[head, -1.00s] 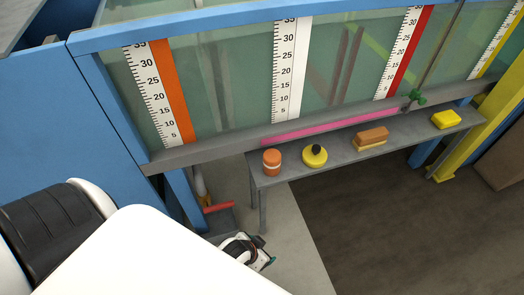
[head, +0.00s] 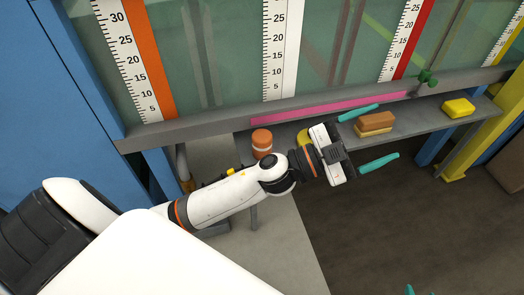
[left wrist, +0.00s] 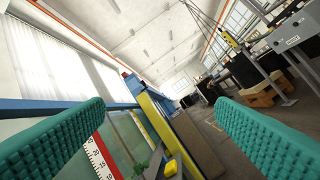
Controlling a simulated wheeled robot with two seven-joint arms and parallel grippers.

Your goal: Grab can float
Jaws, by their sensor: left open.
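The can float, an orange cylinder with a pale band (head: 262,143), stands upright at the left end of the grey shelf (head: 415,125) in the head view. My left gripper (head: 387,132) is to the right of the can, past it, with teal fingers spread wide and nothing between them. My left forearm passes just in front of the can's base. In the left wrist view the open fingers (left wrist: 160,103) frame the hall and the can does not show. A teal tip (head: 410,290) at the bottom edge seems to be my right gripper, mostly cut off.
A yellow round float (head: 304,138) is mostly hidden behind my left gripper. A brown and yellow block (head: 376,122) and a yellow block (head: 458,108) sit further right on the shelf. The glass flume (head: 220,60) with rulers rises behind. Open floor lies in front.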

